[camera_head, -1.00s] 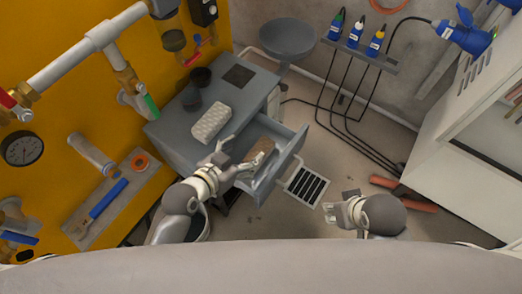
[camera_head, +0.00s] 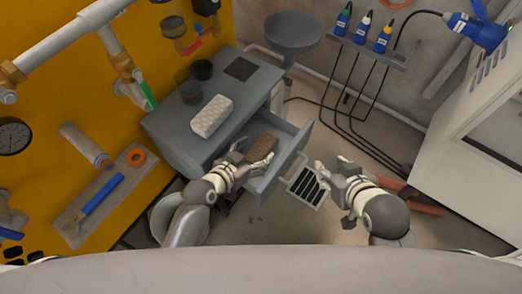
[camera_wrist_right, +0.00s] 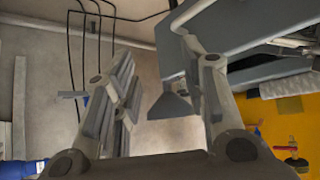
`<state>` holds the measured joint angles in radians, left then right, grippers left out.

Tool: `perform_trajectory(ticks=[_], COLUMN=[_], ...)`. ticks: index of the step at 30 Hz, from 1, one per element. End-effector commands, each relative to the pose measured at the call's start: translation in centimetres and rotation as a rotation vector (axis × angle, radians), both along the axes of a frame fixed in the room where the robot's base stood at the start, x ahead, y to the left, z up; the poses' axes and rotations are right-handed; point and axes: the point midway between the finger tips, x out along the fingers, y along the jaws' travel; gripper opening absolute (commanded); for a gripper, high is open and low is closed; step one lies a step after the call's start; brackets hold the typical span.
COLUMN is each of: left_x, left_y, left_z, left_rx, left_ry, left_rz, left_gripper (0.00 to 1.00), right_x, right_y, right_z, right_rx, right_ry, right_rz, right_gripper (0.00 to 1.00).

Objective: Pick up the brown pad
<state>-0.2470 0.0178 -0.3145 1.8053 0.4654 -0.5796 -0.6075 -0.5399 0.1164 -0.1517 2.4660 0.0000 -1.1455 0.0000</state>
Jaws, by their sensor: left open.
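The brown pad (camera_head: 262,146) lies in the open drawer (camera_head: 298,142) of the grey cabinet, in the head view. My left gripper (camera_head: 252,158) is open at the near side of the drawer, its fingers close around the near end of the pad. I cannot tell whether they touch it. My right gripper (camera_head: 333,166) is open and empty, to the right of the drawer over the floor. In the right wrist view its two fingers (camera_wrist_right: 160,95) stand wide apart with nothing between them.
A grey stool (camera_head: 292,30) is behind. A floor grate (camera_head: 307,188) lies right of the drawer. A white cabinet (camera_head: 470,130) stands at the right.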

Motion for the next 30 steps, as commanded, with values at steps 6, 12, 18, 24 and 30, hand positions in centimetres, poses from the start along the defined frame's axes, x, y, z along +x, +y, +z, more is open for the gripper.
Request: perform_trajectory(ticks=[6, 12, 18, 24, 30], left_x=[1.5, 2.0, 2.1, 2.0, 2.0], left_y=[-1.1, -1.5, -1.5, -1.5, -1.5], left_z=[-1.1, -1.4, -1.4, -1.4, -1.4], left_rx=[-0.001, 0.0, 0.0, 0.0, 0.0], left_ry=[0.0, 0.0, 0.0, 0.0, 0.0], left_rz=[0.0, -0.001, -0.001, 0.0, 0.0], left_gripper=[0.71, 0.71, 0.71, 0.5, 0.24], right_x=[2.8, 3.7, 3.7, 3.7, 3.7], right_y=[1.0, 1.4, 1.5, 1.4, 1.4], right_z=[2.1, 3.2, 3.3, 3.2, 3.2], right_rx=[0.038, 0.054, 0.054, 0.054, 0.053], right_ry=[-0.17, -0.237, -0.24, -0.239, -0.238], right_rz=[0.013, 0.017, 0.017, 0.017, 0.016], right_gripper=[0.4, 0.4, 0.4, 0.4, 0.4])
